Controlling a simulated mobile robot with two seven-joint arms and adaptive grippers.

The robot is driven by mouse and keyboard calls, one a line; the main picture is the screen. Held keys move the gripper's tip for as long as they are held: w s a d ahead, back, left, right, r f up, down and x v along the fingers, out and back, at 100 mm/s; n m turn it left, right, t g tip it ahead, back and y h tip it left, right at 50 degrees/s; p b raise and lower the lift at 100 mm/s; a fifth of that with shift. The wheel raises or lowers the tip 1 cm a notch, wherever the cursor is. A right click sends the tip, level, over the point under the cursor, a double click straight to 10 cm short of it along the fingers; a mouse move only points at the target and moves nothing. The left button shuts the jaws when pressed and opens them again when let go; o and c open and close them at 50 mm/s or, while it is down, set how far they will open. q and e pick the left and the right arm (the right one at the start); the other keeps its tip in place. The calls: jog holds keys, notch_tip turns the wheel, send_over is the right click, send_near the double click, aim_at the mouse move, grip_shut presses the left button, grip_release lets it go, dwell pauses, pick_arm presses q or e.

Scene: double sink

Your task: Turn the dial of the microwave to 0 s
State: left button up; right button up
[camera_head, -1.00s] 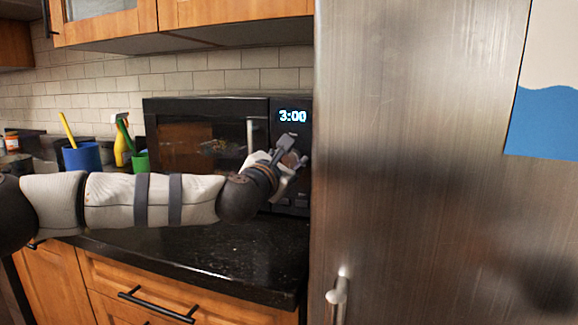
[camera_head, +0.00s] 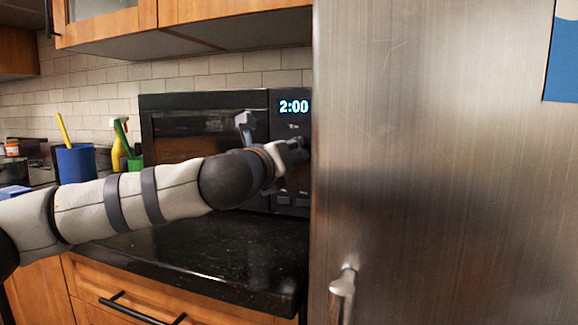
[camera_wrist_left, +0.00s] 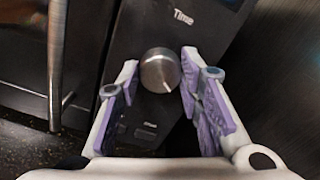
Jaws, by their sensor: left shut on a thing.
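The black microwave (camera_head: 205,115) stands on the counter, and its lit display (camera_head: 293,107) reads 2:00. The round metal dial (camera_wrist_left: 160,70) shows in the left wrist view below the word "Time", with a pale mark on its lower right face. My left gripper (camera_wrist_left: 160,78) is shut on the dial, with one purple-padded finger on each side of it. In the head view my left gripper (camera_head: 298,150) reaches the microwave's control panel and hides the dial. My right gripper is not in view.
A large steel fridge (camera_head: 430,180) stands close to the right of the control panel. The microwave's door handle (camera_wrist_left: 57,60) is left of my fingers. A blue cup (camera_head: 76,163) and a spray bottle (camera_head: 118,145) stand left. Dark counter (camera_head: 200,250) in front is clear.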

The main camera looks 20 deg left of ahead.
pick_arm(q)
jog(key=n+b, duration=2.5)
jog(key=b, duration=0.1)
jog(key=shift+f+n, duration=0.15)
jog(key=shift+n, duration=0.15)
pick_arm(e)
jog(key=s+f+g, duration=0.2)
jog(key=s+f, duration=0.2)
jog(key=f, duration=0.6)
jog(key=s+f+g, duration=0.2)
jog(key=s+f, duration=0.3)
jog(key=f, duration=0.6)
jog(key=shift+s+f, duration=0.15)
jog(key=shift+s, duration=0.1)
pick_arm(q)
jog(key=shift+a, duration=0.1)
jog(key=o, duration=1.2)
jog(key=shift+c, duration=0.2)
